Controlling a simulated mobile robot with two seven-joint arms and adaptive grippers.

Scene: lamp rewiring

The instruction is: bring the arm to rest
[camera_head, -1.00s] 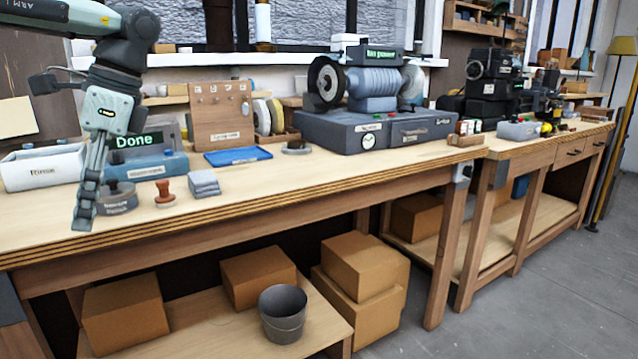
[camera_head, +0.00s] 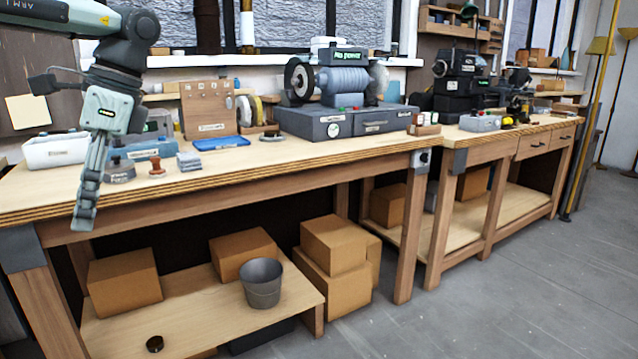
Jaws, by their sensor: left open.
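My left gripper (camera_head: 86,212) hangs down from my left arm at the left of the head view. Its fingers point at the floor, in front of the workbench's (camera_head: 290,182) front edge. It is open, seen from the side, with nothing between its fingers that I can see. My right gripper is not in view.
On the bench stand a white bin (camera_head: 57,151), a brown stamp (camera_head: 157,166), a grey stack (camera_head: 189,161), a blue tray (camera_head: 221,143) and a bench grinder (camera_head: 340,84). A bucket (camera_head: 261,283) and boxes sit below. Floor at the right is clear.

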